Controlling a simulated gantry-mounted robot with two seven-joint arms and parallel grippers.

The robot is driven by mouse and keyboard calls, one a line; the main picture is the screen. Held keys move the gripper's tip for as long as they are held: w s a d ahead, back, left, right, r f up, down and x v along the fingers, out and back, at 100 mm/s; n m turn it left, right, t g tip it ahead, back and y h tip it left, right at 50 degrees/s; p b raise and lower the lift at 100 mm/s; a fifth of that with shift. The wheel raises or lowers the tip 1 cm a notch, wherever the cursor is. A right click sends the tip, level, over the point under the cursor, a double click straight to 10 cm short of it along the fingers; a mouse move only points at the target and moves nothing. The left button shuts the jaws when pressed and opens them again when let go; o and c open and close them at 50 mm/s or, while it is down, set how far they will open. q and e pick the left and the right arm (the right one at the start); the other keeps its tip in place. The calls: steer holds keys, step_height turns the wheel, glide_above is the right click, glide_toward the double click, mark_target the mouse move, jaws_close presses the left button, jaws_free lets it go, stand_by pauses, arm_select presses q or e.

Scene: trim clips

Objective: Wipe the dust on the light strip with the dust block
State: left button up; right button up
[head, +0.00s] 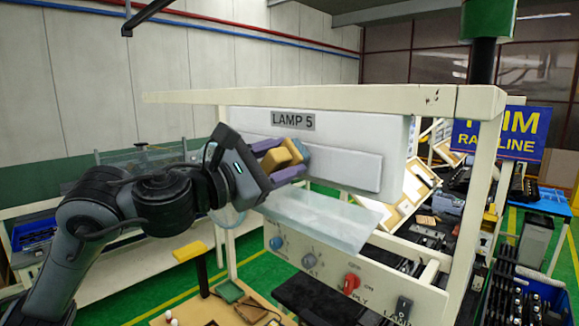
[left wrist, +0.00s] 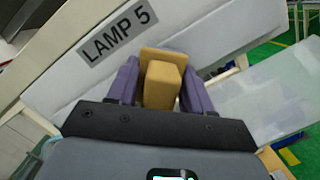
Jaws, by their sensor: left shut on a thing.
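The dust block (head: 275,160) is a tan block with a wider flat pad at its far end. My left gripper (head: 284,158) is shut on it; its purple fingers flank the block (left wrist: 160,84) in the left wrist view. The light strip (head: 345,168) appears to be the long white raised bar under the LAMP 5 label (head: 293,121). The block is in front of its left part, with the pad toward it. I cannot tell whether they touch. Dust is not clearly visible. My right gripper is not in view.
A translucent panel (head: 322,216) juts out below the bar, close under my left gripper. Under it is a control panel (head: 335,283) with knobs and a red switch. A cream beam (head: 320,97) runs above. A yellow pad (head: 189,251) stands on a post at lower left.

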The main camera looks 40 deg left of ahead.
arm_select(q)
steer(key=shift+w+a+f+b, duration=0.15)
steer(key=shift+a+b, duration=0.1)
steer(key=shift+a, duration=0.7)
steer(key=shift+w+a+f+b, duration=0.1)
steer(key=shift+a+f+b, duration=0.15)
steer(key=shift+a, duration=0.7)
steer(key=shift+w+a+f+b, duration=0.1)
steer(key=shift+a+b, duration=0.2)
steer(key=shift+a, duration=1.75)
steer(key=shift+w+a+b, duration=0.1)
steer(key=shift+a+b, duration=0.25)
steer(key=shift+a, duration=1.1)
steer(key=shift+d+r+p, duration=0.15)
steer(key=shift+d+p, duration=0.25)
steer(key=shift+d, duration=0.45)
steer(key=shift+s+d+p, duration=0.15)
steer(key=shift+d+p, duration=0.35)
steer(key=shift+d, duration=0.85)
steer(key=shift+s+d+p, duration=0.15)
steer(key=shift+d+p, duration=0.35)
steer(key=shift+d, duration=0.8)
steer(key=shift+d+p, duration=0.4)
steer(key=shift+d, duration=0.25)
steer(key=shift+s+d, duration=0.1)
steer(key=shift+d, duration=2.45)
steer(key=shift+s, duration=0.1)
